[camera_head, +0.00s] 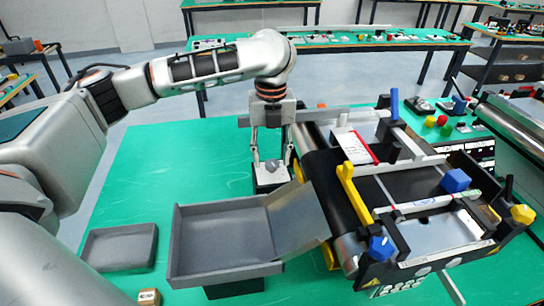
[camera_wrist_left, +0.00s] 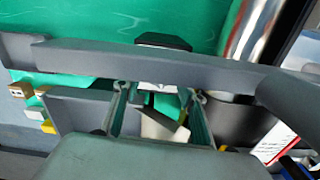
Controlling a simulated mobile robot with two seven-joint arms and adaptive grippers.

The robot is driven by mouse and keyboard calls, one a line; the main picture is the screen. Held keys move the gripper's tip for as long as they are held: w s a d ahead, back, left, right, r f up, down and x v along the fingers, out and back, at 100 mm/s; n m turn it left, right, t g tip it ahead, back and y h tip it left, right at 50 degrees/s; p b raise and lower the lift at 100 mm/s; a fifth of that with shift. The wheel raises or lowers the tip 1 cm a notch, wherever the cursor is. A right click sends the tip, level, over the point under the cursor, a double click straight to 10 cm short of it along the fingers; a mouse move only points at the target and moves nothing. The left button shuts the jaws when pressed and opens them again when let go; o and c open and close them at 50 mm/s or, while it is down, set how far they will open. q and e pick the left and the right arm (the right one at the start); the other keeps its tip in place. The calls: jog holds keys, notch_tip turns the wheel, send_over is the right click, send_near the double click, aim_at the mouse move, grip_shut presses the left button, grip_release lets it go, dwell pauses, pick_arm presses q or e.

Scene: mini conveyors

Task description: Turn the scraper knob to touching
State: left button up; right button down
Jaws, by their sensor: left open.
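A small grey knob (camera_head: 271,166) sits on a white-topped block at the left end of the conveyor (camera_head: 320,180), behind the grey tray. I cannot tell for sure that it is the scraper knob. My left gripper (camera_head: 272,159) points down with its fingers apart, one on each side of the grey knob. I cannot tell whether the fingers touch it. In the left wrist view the open fingers (camera_wrist_left: 160,95) show below a long grey bar (camera_wrist_left: 160,62), and the space between them is partly hidden. My right gripper is not in view.
A grey tray (camera_head: 190,240) with a sloping plate stands in front of the gripper, and a smaller tray (camera_head: 120,247) lies to its left. Blue knobs (camera_head: 455,180) and a yellow knob (camera_head: 522,214) stick out on the conveyor.

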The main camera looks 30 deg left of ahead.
pick_arm(q)
jog(key=shift+f, duration=0.35)
jog(key=c, duration=1.1)
